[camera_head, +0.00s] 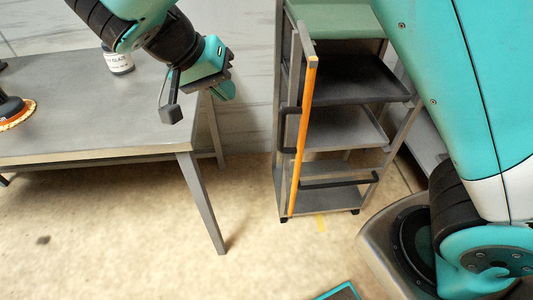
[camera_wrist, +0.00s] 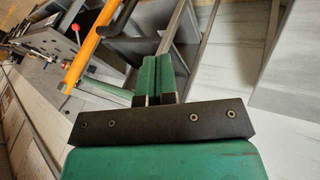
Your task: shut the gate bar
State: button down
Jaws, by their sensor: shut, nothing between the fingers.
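The gate bar (camera_head: 303,130) is an orange strip running up the left side of a grey rack trolley. A grey piece joins its top end, and a black handle (camera_head: 286,130) sits beside it on the left. The bar stands away from the right post, leaving the trolley front uncovered. In the wrist view the orange bar (camera_wrist: 90,42) slants at upper left. My gripper (camera_head: 227,91) is shut and empty, left of the trolley and apart from the bar. In the wrist view its green fingertips (camera_wrist: 158,72) are together, with the bar to their left.
The trolley (camera_head: 333,52) holds dark shelves, with a black handle (camera_head: 340,182) low across it. A grey table (camera_head: 90,110) stands at left with a labelled jar (camera_head: 118,62) and an orange-rimmed disc tool (camera_head: 14,112). The floor between table and trolley is clear.

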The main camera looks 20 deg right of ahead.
jog(key=s+d+f+m+h+b, duration=0.1)
jog(key=s+d+f+b, duration=0.1)
jog(key=d+f, duration=0.5)
jog(key=shift+d+f+m+b, duration=0.4)
jog(key=shift+f+b, duration=0.15)
jog(key=shift+f, duration=1.4)
jog(key=shift+s, duration=0.1)
